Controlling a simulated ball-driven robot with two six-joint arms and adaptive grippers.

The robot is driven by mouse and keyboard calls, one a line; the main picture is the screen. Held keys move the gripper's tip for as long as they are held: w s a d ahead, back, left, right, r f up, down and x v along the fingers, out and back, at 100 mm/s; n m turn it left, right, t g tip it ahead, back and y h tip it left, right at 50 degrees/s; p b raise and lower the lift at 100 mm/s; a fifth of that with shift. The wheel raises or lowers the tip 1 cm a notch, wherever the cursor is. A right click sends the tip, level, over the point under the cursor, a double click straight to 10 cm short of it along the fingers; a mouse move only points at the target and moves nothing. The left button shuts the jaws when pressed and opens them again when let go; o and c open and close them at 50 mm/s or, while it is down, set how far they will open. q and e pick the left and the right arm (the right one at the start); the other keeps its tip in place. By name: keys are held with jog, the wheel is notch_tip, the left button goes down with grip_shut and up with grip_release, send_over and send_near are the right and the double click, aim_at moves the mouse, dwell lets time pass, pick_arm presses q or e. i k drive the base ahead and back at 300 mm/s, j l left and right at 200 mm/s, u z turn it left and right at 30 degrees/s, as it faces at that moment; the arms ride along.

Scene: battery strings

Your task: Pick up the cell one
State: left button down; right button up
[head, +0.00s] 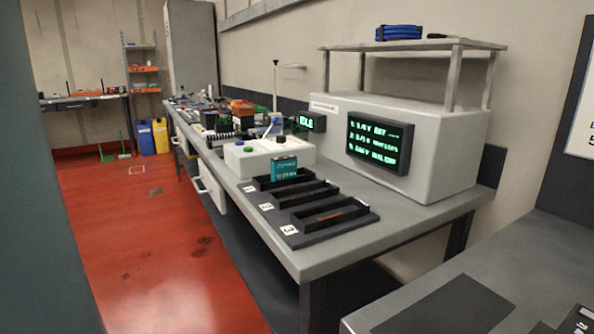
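A teal cell (285,169) with white lettering stands upright at the farthest of three black trays on the grey workbench. I cannot tell whether it sits inside that tray or just behind it. The far tray (262,184) has a white tag that seems to read 1. The middle tray (285,204) and the near tray (308,231) have tags too; a reddish-brown strip shows in the near one. No other cell is clear in the trays. Neither of my grippers is in view.
A white box with knobs (250,160) stands just behind the trays. A large grey tester with a green-text screen (380,143) stands right, under a shelf (415,46). Clutter fills the bench's far end. Another bench (480,270) is front right. Red floor (150,230) is open left.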

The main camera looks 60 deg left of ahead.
aim_at(283, 167)
jog(key=u, duration=1.9)
